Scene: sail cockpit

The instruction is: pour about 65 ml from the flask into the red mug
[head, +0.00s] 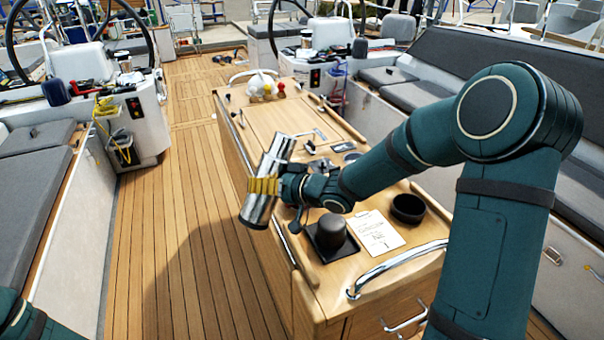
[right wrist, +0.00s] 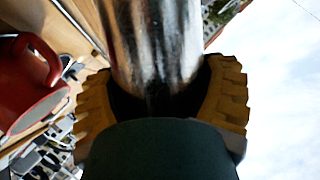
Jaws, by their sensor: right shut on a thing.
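A shiny steel flask (head: 268,170) is held tilted beside the left edge of the wooden cockpit table, its upper end leaning right. My right gripper (head: 263,186) is shut around its middle with yellow ridged fingers. In the right wrist view the flask (right wrist: 152,45) fills the space between the fingers. The red mug (right wrist: 28,85) shows at the left of the right wrist view, apart from the flask and partly cut off by the frame. I cannot make the mug out in the head view. Of my left arm only a part shows at the bottom left; its gripper is out of view.
The wooden table (head: 285,125) carries a dark cup-like object (head: 330,232) on a black square tray, a paper card (head: 377,232), a black round holder (head: 408,208) and a chrome rail (head: 395,268). Open teak deck (head: 180,220) lies left of the table.

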